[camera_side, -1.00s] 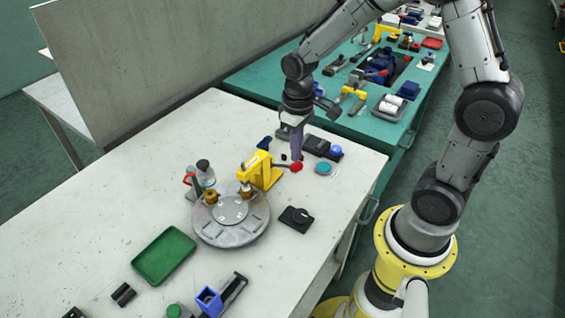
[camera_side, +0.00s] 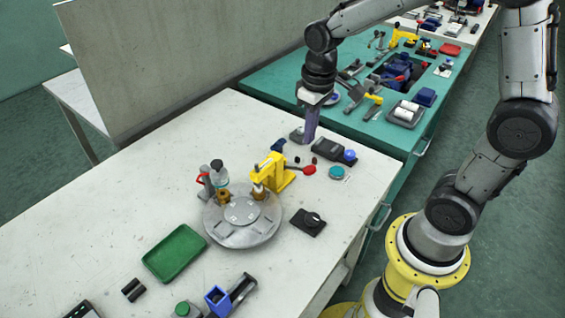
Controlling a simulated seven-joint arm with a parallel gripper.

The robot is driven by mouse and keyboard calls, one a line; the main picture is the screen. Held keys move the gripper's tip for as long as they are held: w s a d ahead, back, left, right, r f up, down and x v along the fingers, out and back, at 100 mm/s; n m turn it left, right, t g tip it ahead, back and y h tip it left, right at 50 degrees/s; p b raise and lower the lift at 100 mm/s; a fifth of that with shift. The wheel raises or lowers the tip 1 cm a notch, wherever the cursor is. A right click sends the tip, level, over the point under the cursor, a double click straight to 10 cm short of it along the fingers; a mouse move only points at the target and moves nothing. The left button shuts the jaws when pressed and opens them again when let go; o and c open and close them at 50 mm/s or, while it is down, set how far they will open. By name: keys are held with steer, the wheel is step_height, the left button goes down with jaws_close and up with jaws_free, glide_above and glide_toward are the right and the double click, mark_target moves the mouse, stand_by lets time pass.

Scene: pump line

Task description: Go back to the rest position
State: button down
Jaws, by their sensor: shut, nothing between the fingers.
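My gripper (camera_side: 310,136) points down over the back part of the white table (camera_side: 120,200). Its purple-grey fingers are shut with nothing between them. The tips are near the dark device with a blue knob (camera_side: 335,150), to its left; I cannot tell the exact height above the table. The yellow press (camera_side: 271,173) with a red-ended lever (camera_side: 309,170) stands in front of the gripper, apart from it.
A round grey turntable (camera_side: 242,217) carries fittings beside a clear bottle (camera_side: 218,175). A teal bench (camera_side: 290,80) with tools adjoins behind; a grey panel (camera_side: 190,55) stands left.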

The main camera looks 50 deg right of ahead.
steer(key=s+a+r+t, duration=0.2)
steer(key=s+r+t, duration=0.2)
steer(key=s+r, duration=0.55)
steer(key=s, duration=0.6)
steer(key=shift+s+a+f+t, duration=0.15)
steer(key=shift+a+f+t, duration=0.15)
steer(key=shift+f+t, duration=0.15)
